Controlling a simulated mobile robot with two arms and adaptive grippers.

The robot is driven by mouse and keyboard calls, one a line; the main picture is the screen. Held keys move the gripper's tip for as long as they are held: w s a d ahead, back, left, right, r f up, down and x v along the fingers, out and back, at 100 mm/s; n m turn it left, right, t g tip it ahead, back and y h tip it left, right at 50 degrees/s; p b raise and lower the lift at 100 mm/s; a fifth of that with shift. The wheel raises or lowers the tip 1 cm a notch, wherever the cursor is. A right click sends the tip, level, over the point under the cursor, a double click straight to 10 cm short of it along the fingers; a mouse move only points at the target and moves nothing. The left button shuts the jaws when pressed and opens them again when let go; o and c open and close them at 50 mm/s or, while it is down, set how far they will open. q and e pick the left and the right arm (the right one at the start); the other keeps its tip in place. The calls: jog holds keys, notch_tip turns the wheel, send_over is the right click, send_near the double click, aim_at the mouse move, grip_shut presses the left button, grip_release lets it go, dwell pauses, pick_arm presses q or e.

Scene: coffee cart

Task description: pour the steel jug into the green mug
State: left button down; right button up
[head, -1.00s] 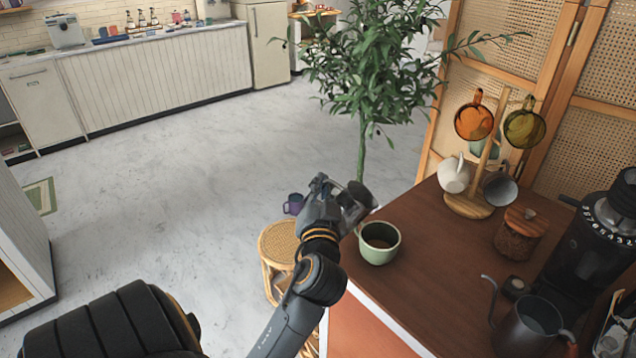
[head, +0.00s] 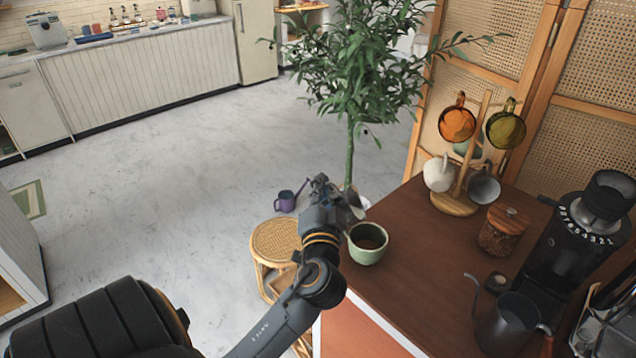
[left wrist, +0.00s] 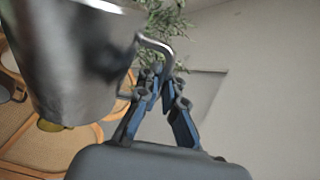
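The green mug (head: 368,254) stands upright on the brown cart top near its left edge, with dark brown liquid inside. My left gripper (head: 328,188) is just behind and left of the mug. In the left wrist view its fingers (left wrist: 160,88) are shut on the handle of the steel jug (left wrist: 75,60). The jug fills the upper left of that view. In the head view only a small grey part of the jug (head: 356,206) shows beside the gripper, and its mouth and contents are hidden. My right gripper is not in view.
A mug tree (head: 455,203) with several mugs stands at the back of the cart. A lidded jar (head: 503,232), a black grinder (head: 575,240) and a gooseneck kettle (head: 508,325) stand on the right. The middle of the cart top is clear. A rattan stool (head: 276,243) is left of the cart.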

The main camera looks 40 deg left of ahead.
aim_at(345, 192)
pick_arm(q)
jog(key=shift+w+d+r+m+p, duration=0.3)
jog(key=shift+d+r+m+p, duration=0.1)
jog(key=shift+m+p, duration=0.3)
jog(key=shift+w+d+r+m+t+p, duration=0.25)
jog(key=shift+w+d+r+m+p, duration=0.25)
jog(key=shift+m, duration=0.35)
jog(key=shift+w+d+r+m+t+p, duration=0.2)
jog(key=shift+w+d+m+t+p, duration=0.1)
jog(key=shift+d+m+p, duration=0.45)
jog(key=shift+w+d+r+m+h+p, duration=0.3)
jog(key=shift+w+m+p, duration=0.15)
jog(key=shift+m, duration=0.45)
jog(key=shift+w+d+r+m+t+p, duration=0.2)
jog(key=shift+w+d+m+p, duration=0.1)
jog(key=shift+d+m+p, duration=0.25)
jog(key=shift+w+d+r+m+t+p, duration=0.2)
jog(key=shift+w+d+m+p, duration=0.15)
jog(key=shift+m+p, duration=0.25)
